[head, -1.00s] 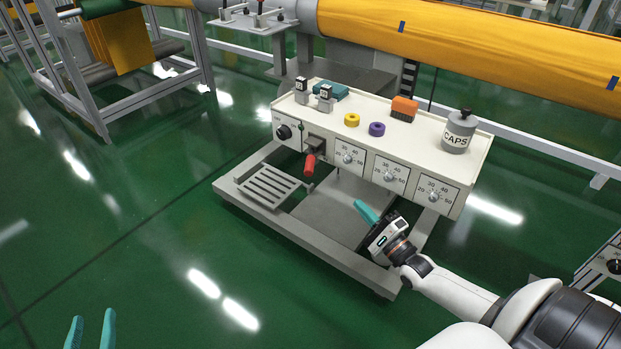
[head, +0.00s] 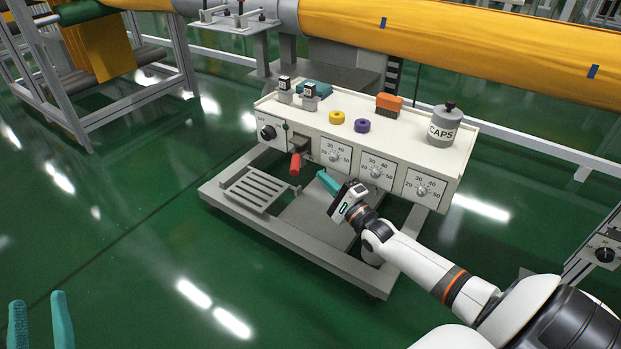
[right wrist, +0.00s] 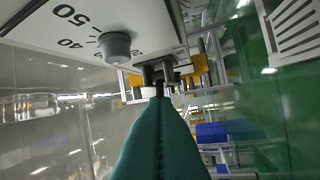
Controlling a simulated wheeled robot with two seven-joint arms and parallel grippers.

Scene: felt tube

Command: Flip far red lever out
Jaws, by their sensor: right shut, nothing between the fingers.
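A lever with a red grip (head: 295,163) hangs from a dark bracket (head: 299,145) on the front panel of the cream console (head: 448,160), pointing down and toward me. My right gripper (head: 321,174) is shut and empty, its teal fingertips a little right of and below the red grip, apart from it in the head view. In the right wrist view the shut fingers (right wrist: 157,103) point toward a dark bracket-like part (right wrist: 158,74) beside the panel; I cannot make out the red grip there. My left gripper (head: 38,298) is at the lower left, fingers apart, empty, far from the console.
Dials (head: 376,171) line the console front right of the lever. A slotted step (head: 257,189) lies below the lever. Green floor is clear at left.

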